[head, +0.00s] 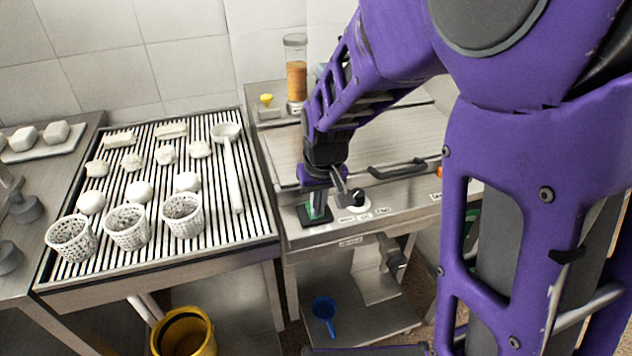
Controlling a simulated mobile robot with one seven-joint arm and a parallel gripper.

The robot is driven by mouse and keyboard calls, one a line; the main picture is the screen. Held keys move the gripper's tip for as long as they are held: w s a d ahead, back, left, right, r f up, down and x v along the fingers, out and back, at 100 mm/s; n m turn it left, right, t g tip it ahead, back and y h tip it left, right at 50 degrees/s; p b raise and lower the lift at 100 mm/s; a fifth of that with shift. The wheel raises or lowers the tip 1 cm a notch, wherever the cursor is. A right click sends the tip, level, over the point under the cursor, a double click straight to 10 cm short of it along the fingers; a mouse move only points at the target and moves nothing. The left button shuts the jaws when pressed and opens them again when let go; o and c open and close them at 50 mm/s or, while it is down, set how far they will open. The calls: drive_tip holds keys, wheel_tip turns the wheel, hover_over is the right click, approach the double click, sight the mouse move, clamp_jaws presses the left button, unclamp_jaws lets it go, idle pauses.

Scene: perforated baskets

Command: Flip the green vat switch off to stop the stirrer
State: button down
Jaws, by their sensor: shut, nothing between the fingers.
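The green switch (317,212) sits on a dark base plate at the left of the steel vat's front panel. My gripper (319,197) is shut, pointing down right over the switch, and its fingers hide part of it. I cannot tell whether the fingers touch the switch or which way it is tipped. The steel vat (285,150) has a closed lid with a dark handle (397,168). The stirrer is not visible.
A black knob (357,197) is just right of my gripper. A slatted draining table (262,228) at left holds white baskets (127,228), cheeses and a ladle (231,165). A jar (296,80) stands behind. A yellow bucket (186,330) is below.

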drive_tip(key=shift+w+a+r+p, duration=0.2)
drive_tip(key=shift+w+r+p, duration=0.15)
drive_tip(key=shift+w, duration=0.4)
drive_tip(key=shift+r, duration=0.1)
